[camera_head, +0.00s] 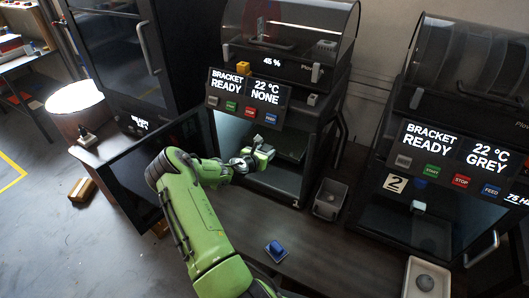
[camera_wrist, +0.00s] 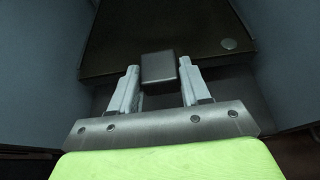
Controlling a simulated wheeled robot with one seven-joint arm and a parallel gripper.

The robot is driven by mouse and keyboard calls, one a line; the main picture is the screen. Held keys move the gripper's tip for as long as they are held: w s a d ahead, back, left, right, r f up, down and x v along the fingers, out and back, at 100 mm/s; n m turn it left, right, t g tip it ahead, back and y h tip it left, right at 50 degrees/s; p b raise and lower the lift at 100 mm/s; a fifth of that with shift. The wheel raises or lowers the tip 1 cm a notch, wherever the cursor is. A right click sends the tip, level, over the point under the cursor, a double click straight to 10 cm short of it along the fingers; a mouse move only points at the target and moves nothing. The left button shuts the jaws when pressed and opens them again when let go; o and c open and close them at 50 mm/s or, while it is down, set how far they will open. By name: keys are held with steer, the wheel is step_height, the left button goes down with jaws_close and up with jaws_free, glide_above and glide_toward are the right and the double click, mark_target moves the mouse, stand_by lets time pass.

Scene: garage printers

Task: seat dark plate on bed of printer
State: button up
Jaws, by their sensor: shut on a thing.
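My gripper (camera_head: 262,155) reaches through the open front of the middle printer (camera_head: 308,175). In the wrist view its two fingers (camera_wrist: 158,88) stand either side of a small dark grey block-shaped tab, and it is shut on this tab. The tab is at the near edge of the dark plate (camera_wrist: 195,32), which extends ahead of the fingers between the chamber's side walls. The plate has a round light spot near its right corner. A grey surface shows below the plate's near edge; whether the plate touches the bed, I cannot tell.
The printer's dark glass door (camera_head: 135,178) stands swung open at the left. A second printer marked 2 (camera_head: 396,183) stands at the right. A grey bin (camera_head: 330,198), a blue object (camera_head: 275,250) and a pale tray (camera_head: 426,278) are on the bench.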

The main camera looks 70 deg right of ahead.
steer(key=shift+r, duration=0.1)
steer(key=o, duration=1.3)
steer(key=shift+o, duration=0.2)
steer(key=v, duration=1.5)
steer(key=shift+a+p, duration=0.3)
steer(key=shift+a, duration=0.1)
steer(key=shift+w, duration=0.1)
